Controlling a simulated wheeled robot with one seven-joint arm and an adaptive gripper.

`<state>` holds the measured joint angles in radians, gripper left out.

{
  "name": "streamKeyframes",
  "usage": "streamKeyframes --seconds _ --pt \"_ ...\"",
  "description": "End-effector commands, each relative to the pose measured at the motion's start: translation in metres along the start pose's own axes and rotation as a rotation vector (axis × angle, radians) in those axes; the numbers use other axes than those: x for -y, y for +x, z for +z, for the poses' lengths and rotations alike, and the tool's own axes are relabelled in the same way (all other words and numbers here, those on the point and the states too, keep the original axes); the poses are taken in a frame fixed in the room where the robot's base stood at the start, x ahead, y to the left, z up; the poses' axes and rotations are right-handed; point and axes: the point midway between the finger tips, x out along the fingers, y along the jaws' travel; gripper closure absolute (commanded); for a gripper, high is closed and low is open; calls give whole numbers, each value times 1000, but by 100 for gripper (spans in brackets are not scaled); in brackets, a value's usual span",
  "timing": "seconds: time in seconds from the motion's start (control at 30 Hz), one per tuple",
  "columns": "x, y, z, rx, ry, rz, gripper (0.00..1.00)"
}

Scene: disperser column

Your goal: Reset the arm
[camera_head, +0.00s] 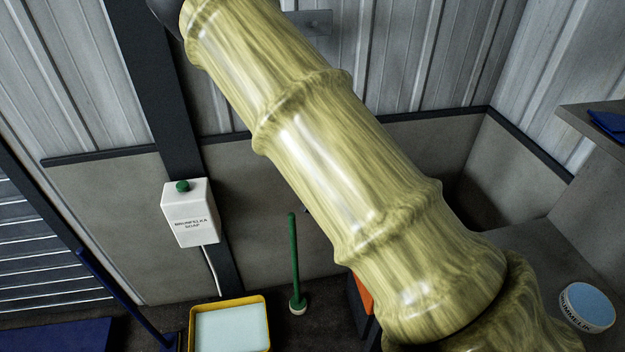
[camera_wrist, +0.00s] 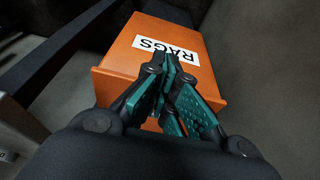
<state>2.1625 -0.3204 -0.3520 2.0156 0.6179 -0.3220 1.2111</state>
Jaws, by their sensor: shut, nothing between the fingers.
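My gripper (camera_wrist: 169,92) shows in the wrist view, with teal finger pads on dark linkages. The pads are closed together at the tips, and nothing is between them. Behind the fingers is an orange box with a white label reading RAGS (camera_wrist: 140,62); I cannot tell whether the fingertips touch it. In the head view my arm, in a yellowish streaked cover, crosses from the upper left to the lower right and hides much of the middle. My gripper is not visible in the head view.
A white soap dispenser (camera_head: 190,213) with a green button hangs on a dark post. Below are a yellow-rimmed tray (camera_head: 264,308) and a green upright handle (camera_head: 293,255). A round labelled tub (camera_head: 587,306) sits on the grey surface at right. A blue item (camera_head: 608,124) lies on a shelf.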

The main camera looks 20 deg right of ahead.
Motion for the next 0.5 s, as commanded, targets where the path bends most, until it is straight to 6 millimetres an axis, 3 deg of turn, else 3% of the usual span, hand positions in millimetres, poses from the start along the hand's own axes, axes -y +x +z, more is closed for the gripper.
streamKeyframes --seconds 0.17,0.27,0.37,0.5 --pt "-4 4 0 -2 -14 3 100" --pt "-20 22 -1 -12 -92 14 100" --pt "-52 54 -2 -24 -255 29 100" --pt "-115 104 4 -18 -590 41 100"
